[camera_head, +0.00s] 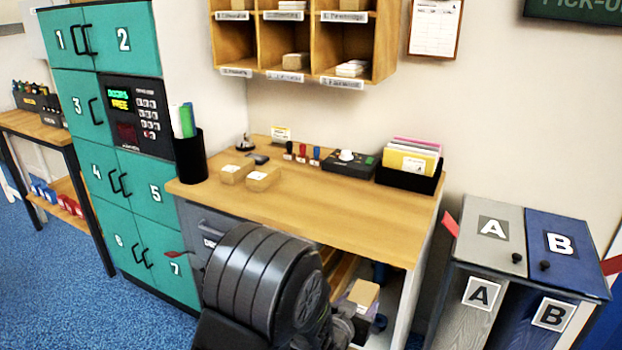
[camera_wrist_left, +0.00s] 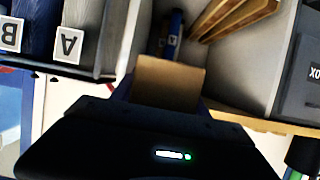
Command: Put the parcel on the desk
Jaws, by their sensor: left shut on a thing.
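The parcel, a small tan cardboard box (camera_head: 363,294), is in front of the open shelf space under the desk, below the level of the desktop. It also shows in the left wrist view (camera_wrist_left: 168,82). My left gripper (camera_head: 345,318) is shut on the parcel; my dark arm hides part of the gripper in the head view. The desk (camera_head: 340,208) has a light wooden top with a clear middle and front. My right gripper is not in view.
Two small cartons (camera_head: 262,180) lie at the desk's left, near a black pen cup (camera_head: 190,157). Stamps, a dark device (camera_head: 350,163) and a file box (camera_head: 408,178) line the back. Teal lockers (camera_head: 120,150) stand left, A and B bins (camera_head: 525,250) right.

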